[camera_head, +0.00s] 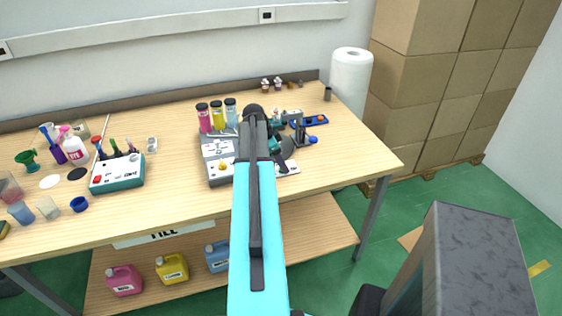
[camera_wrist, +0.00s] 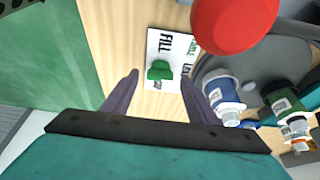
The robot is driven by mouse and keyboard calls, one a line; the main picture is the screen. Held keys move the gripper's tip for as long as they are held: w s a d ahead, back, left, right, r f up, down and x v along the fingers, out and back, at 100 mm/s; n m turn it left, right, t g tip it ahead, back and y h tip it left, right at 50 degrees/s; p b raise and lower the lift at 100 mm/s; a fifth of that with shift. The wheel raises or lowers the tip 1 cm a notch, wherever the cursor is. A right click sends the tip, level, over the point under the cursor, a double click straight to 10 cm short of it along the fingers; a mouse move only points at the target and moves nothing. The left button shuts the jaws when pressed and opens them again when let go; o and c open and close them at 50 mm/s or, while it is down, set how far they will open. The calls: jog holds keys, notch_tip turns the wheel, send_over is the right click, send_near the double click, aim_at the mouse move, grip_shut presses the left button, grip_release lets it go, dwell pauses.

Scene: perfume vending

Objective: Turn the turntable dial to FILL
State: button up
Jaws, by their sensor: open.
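The green turntable dial (camera_wrist: 160,71) sits on a white label plate (camera_wrist: 157,40) in the wrist view. FILL is printed beside it, with other words partly covered. I cannot tell exactly which word the dial points to. My gripper (camera_wrist: 160,76) is open, its two dark fingers on either side of the dial in the picture. Contact is not visible. The grey turntable (camera_wrist: 215,68) lies right of the plate and carries a bottle with a blue base (camera_wrist: 222,95). In the head view, the white plate (camera_head: 289,168) is partly hidden by my arm.
A large red round object (camera_wrist: 234,22) is close to the wrist camera, above the turntable. A dark-green bottle (camera_wrist: 285,103) stands at the right.

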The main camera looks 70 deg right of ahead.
jog(key=shift+s+d+f, duration=0.1)
jog(key=shift+s+f, duration=0.05)
jog(key=shift+f, duration=0.15)
jog(key=c, duration=1.1)
jog(key=shift+o, duration=0.2)
